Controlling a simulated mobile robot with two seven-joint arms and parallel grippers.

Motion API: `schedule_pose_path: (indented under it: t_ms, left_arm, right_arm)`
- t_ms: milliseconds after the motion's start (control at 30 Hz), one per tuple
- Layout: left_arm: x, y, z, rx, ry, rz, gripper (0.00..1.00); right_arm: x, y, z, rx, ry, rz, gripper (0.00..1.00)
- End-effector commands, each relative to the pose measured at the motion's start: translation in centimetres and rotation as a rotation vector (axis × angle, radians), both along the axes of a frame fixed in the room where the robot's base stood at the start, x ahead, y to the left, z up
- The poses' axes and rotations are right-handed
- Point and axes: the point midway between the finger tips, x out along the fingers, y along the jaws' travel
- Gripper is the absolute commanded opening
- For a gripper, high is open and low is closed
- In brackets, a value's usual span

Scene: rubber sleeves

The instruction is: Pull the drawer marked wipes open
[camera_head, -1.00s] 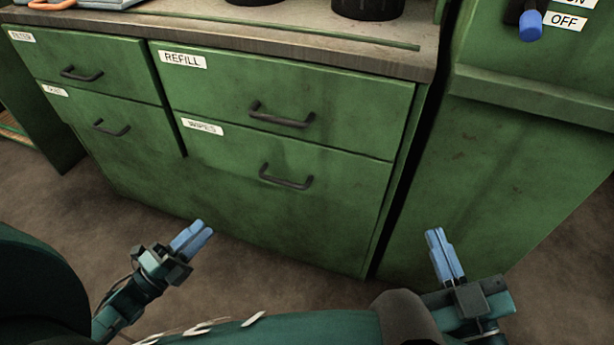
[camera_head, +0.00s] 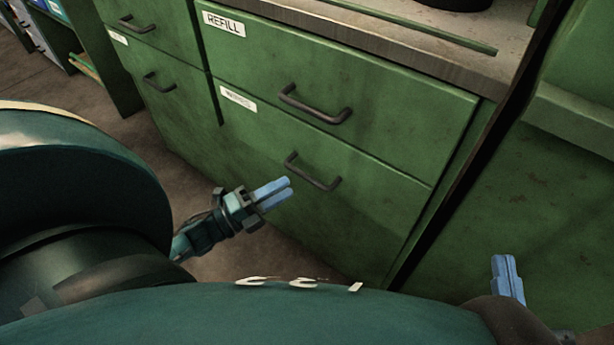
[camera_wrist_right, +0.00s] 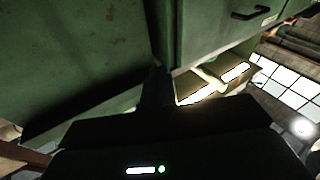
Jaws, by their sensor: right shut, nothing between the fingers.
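The wipes drawer (camera_head: 372,205) is the green lower right drawer front in the head view, flush with the cabinet. Its small white label (camera_head: 238,98) is at its upper left, and its dark bar handle (camera_head: 312,172) is near the top middle. My left gripper (camera_head: 290,187) is left of and below the handle in the picture, apart from it, with its blue fingers close together and empty. My right gripper (camera_head: 506,260) is at the lower right, its blue fingers shut and empty, well away from the handle. The right wrist view shows no clear fingers.
The refill drawer (camera_head: 340,75) with its own handle (camera_head: 315,105) is directly above, also shut. Narrower drawers (camera_head: 160,95) stand to the left. A worktop (camera_head: 400,45) tops the cabinet. A green cabinet (camera_head: 550,190) stands at right beyond a dark gap.

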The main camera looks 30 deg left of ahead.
Motion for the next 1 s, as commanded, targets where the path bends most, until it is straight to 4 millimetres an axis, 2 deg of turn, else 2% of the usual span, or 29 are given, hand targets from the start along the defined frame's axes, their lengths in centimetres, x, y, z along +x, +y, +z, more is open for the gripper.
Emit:
schedule_pose_path:
  t_ms: [33,200,400,767,1000]
  left_arm:
    - [1.0,-0.5,0.1,0.000,-0.004,-0.001,0.34]
    - [3.8,-1.9,0.7,0.000,-0.003,-0.001,0.34]
    - [5.5,-2.9,1.1,-0.001,0.000,0.000,0.34]
    - [5.9,-3.1,1.2,0.000,0.001,0.000,0.34]
    - [5.9,-3.0,1.2,0.000,0.001,0.000,0.15]
  right_arm:
    - [0.0,0.0,-0.2,0.006,-0.002,0.003,0.00]
    - [0.0,0.2,-0.1,0.022,-0.004,0.009,0.00]
    - [0.1,0.2,-0.2,0.034,0.001,0.013,0.00]
    - [0.1,0.2,0.0,0.039,0.000,0.015,0.00]
    - [0.1,0.3,0.0,0.039,-0.002,0.016,0.00]
